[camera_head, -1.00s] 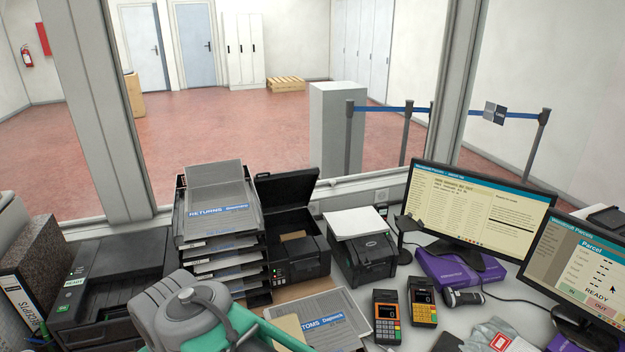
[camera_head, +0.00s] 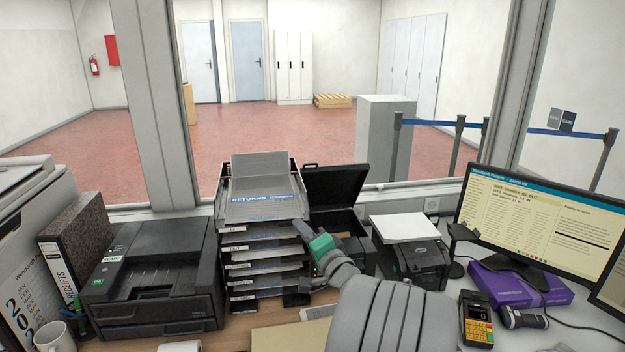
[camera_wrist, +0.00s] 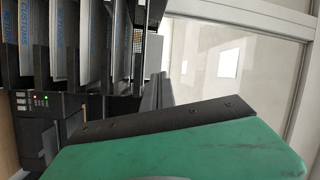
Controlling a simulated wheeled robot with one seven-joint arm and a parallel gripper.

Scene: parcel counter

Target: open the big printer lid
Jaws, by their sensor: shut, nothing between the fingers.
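A black printer (camera_head: 368,251) in the middle of the counter has its lid (camera_head: 336,186) raised and leaning back. A larger, flatter black printer (camera_head: 158,262) stands at the left, its top down. I cannot tell for sure which of them is the big printer. My gripper (camera_head: 302,229), with a green body, is shut and empty. It is between the letter trays and the raised-lid printer, in front of that printer's left side; I cannot tell whether it touches. In the wrist view, the green body fills the lower right, and a printer front (camera_wrist: 38,103) with small lights shows at left.
A stack of letter trays (camera_head: 262,262) stands close left of my gripper. A smaller printer (camera_head: 418,264) with white paper on top is at right, then a monitor (camera_head: 540,222) and a card terminal (camera_head: 477,318). A binder (camera_head: 62,268) and mug (camera_head: 54,338) are at far left.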

